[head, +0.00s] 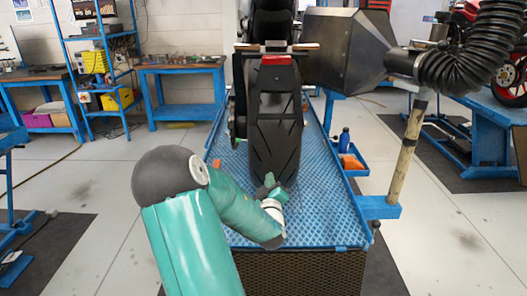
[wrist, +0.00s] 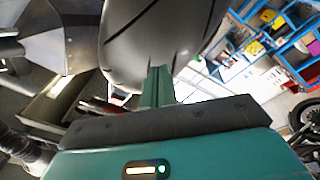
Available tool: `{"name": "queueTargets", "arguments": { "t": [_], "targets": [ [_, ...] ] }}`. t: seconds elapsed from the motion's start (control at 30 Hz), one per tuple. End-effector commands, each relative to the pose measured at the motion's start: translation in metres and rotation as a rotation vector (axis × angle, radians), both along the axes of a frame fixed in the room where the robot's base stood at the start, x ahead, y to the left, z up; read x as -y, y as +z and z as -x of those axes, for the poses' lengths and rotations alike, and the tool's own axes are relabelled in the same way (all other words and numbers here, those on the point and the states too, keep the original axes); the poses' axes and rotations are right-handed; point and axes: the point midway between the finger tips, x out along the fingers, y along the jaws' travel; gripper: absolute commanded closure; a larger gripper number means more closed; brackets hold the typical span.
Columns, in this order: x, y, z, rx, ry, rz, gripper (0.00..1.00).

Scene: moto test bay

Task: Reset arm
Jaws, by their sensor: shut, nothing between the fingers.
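My arm reaches forward in the head view, and my gripper (head: 268,182) is at its far end, just in front of the lower rear tyre (head: 274,125) of a motorcycle. In the wrist view my gripper (wrist: 158,72) is shut and empty, its fingers pressed together. The dark tyre (wrist: 200,25) fills the upper middle of that view behind the fingers. I cannot tell whether the fingertips touch it.
The motorcycle stands on a blue lift platform (head: 325,225). A large exhaust hood (head: 340,50) with a black hose (head: 480,50) hangs at the right. A blue bottle (head: 344,140) stands by the platform's right edge. Blue workbenches (head: 185,90) line the back left. Floor is clear at the left.

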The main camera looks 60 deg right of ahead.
Motion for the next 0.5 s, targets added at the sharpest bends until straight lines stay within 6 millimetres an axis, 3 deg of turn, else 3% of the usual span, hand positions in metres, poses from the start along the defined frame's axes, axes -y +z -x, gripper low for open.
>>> {"name": "queueTargets", "arguments": {
  "t": [0.33, 0.5],
  "targets": [
    [0.0, 0.0, -0.001, 0.003, 0.002, -0.005, 1.0],
    [-0.014, 0.0, -0.024, 0.047, 0.02, -0.114, 1.0]
  ]
}}
